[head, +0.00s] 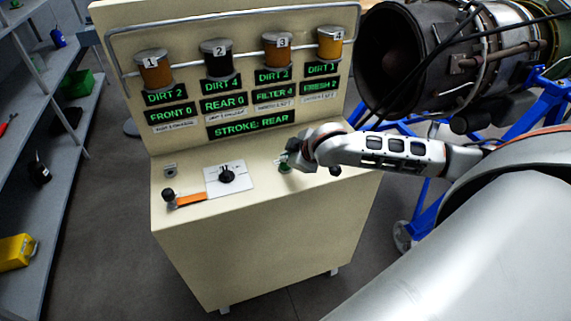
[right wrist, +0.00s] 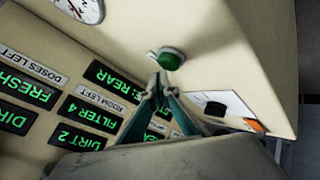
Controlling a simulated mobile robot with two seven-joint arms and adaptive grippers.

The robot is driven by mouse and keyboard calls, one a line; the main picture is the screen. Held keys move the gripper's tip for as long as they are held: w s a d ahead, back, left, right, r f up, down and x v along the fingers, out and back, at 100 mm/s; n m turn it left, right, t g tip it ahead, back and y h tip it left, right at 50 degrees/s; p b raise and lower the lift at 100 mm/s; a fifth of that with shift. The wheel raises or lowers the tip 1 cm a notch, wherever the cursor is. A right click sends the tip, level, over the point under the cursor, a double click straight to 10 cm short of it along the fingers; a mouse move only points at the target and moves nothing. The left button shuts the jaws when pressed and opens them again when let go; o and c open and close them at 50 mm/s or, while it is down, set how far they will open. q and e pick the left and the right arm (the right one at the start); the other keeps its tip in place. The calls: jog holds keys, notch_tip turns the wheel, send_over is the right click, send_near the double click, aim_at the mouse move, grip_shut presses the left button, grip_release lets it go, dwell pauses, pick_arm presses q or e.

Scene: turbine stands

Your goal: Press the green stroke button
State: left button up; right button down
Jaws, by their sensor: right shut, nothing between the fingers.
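The green stroke button (right wrist: 171,59) is a round green cap on the cream console (head: 250,230). In the right wrist view it lies just beyond my right gripper's fingertips (right wrist: 160,82), slightly to the right of them. A small gap shows in the picture between tips and cap; I cannot tell whether they touch. In the head view my right gripper (head: 288,160) is over the right part of the console's ledge, its hand partly hiding the button area. The gripper is shut and empty. The display panel (head: 254,124) reads "STROKE: REAR". My left gripper is out of view.
A black knob on a white plate (head: 229,179) and an orange-handled lever (head: 190,201) are left of my right gripper. Several numbered jars (head: 155,71) line the console's back. A turbine (head: 400,60) on a blue stand is at right; shelves (head: 60,150) are at left.

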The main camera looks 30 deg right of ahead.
jog(key=shift+r, duration=0.3)
jog(key=shift+r, duration=2.35)
jog(key=shift+n+y, duration=0.6)
jog(key=shift+n, duration=0.1)
jog(key=s+a+f, duration=0.1)
jog(key=a, duration=0.2)
jog(key=s+a+f, duration=0.2)
jog(key=a, duration=0.1)
jog(key=s+a+f, duration=0.1)
jog(key=a, duration=0.2)
jog(key=shift+s+f, duration=0.25)
jog(key=s+d+f+m+g+h, duration=0.1)
jog(key=s+d+f+h, duration=0.25)
jog(key=s, duration=0.75)
jog(key=s+d+f+m+g+h, duration=0.15)
jog(key=s+d+f, duration=0.25)
jog(key=s, duration=0.6)
jog(key=a+f+m+t+y, duration=0.3)
jog(key=a+f+y, duration=0.3)
jog(key=a+f, duration=0.7)
notch_tip(320, 180, down, 3)
jog(key=shift+w+a+r+t, duration=0.2)
jog(key=shift+w+t, duration=0.1)
jog(key=shift+t, duration=0.05)
